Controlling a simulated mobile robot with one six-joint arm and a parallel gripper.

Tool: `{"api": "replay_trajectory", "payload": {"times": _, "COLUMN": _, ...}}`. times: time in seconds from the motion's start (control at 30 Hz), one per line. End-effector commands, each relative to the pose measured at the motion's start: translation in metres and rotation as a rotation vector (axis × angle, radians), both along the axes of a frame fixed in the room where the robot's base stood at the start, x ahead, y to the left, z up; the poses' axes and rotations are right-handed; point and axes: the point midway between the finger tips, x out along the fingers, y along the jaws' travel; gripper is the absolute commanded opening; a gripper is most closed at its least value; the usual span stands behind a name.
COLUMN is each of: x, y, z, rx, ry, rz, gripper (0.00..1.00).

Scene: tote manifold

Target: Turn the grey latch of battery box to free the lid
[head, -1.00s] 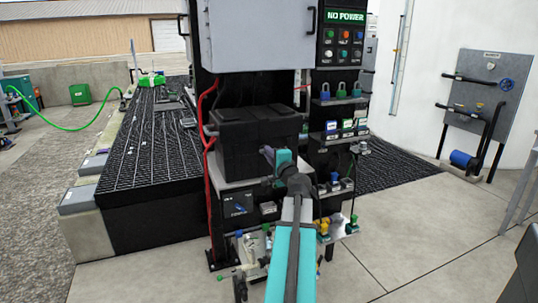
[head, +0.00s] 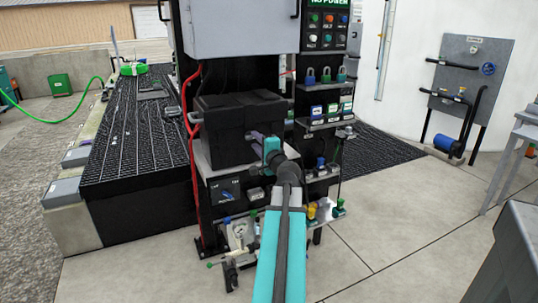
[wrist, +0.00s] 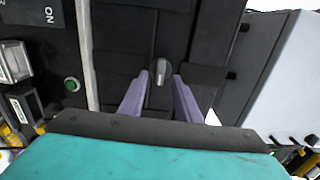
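The black battery box (head: 228,128) stands on a shelf under the grey cabinet, its lid shut. In the wrist view the grey latch (wrist: 160,72) is a small knob on the dark face of the box (wrist: 205,50). It lies between and just beyond the two purple fingertips of my gripper (wrist: 160,82). The fingers are apart with a gap on each side of the latch, and I see no contact. In the head view my gripper (head: 256,138) is at the right front of the box, and the latch is hidden there.
The grey cabinet (head: 238,28) hangs above the box. Red cables (head: 188,120) run down its left side. Shelves with coloured padlocks (head: 326,75) stand close on the right. Valves and a gauge (head: 238,232) sit below.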

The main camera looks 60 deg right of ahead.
Motion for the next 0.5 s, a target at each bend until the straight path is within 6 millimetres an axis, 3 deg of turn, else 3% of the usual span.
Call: {"api": "replay_trajectory", "payload": {"times": 0.5, "x": -0.047, "y": 0.036, "z": -0.001, "rx": 0.001, "ry": -0.001, "rz": -0.001, "gripper": 0.3}}
